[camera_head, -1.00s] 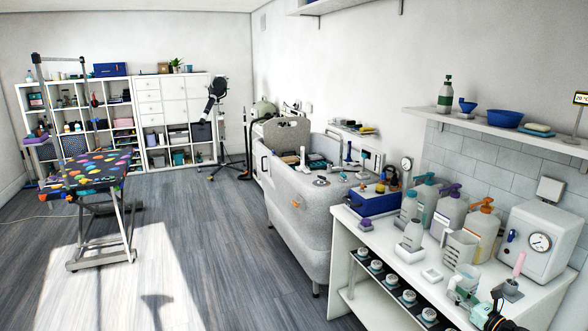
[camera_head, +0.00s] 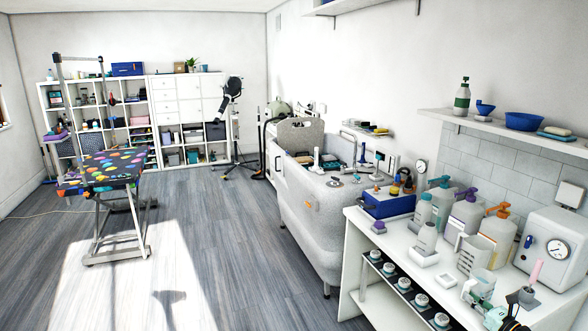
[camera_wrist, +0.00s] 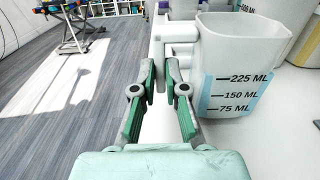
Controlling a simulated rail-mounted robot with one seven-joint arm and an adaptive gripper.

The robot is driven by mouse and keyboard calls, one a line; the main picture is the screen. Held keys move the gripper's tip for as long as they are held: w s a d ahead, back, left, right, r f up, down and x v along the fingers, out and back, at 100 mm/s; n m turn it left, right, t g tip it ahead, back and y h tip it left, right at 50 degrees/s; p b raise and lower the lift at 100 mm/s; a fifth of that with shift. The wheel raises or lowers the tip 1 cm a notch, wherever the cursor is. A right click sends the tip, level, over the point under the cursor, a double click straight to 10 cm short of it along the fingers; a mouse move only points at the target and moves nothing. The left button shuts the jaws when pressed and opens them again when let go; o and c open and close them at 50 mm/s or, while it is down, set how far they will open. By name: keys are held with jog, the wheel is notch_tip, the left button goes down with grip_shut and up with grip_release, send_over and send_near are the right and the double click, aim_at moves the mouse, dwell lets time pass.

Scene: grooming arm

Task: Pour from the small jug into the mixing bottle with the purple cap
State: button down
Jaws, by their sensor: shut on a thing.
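The small jug (camera_head: 473,256) is a pale grey measuring jug, upright on the white bench top. In the wrist view the jug (camera_wrist: 232,60) shows 75, 150 and 225 ML marks, and its handle points left. My gripper (camera_wrist: 160,78) has green-padded fingers, closed on the handle. In the head view my gripper (camera_head: 480,288) is in front of the jug, low at the right. A small purple cap-like piece (camera_head: 378,227) sits at the bench's left end. A pale bottle (camera_head: 426,239) stands in front of the pump bottles; I cannot tell if it is the mixing bottle. The jug's contents are hidden.
Pump bottles with teal, purple (camera_head: 467,213) and orange (camera_head: 497,238) tops stand behind the jug. A white cabinet with a dial (camera_head: 553,250) is to the right. A blue box (camera_head: 388,204) is at the bench's back left.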

aim_at(471, 286)
jog(key=shift+r+p, duration=0.85)
jog(key=shift+r, duration=0.85)
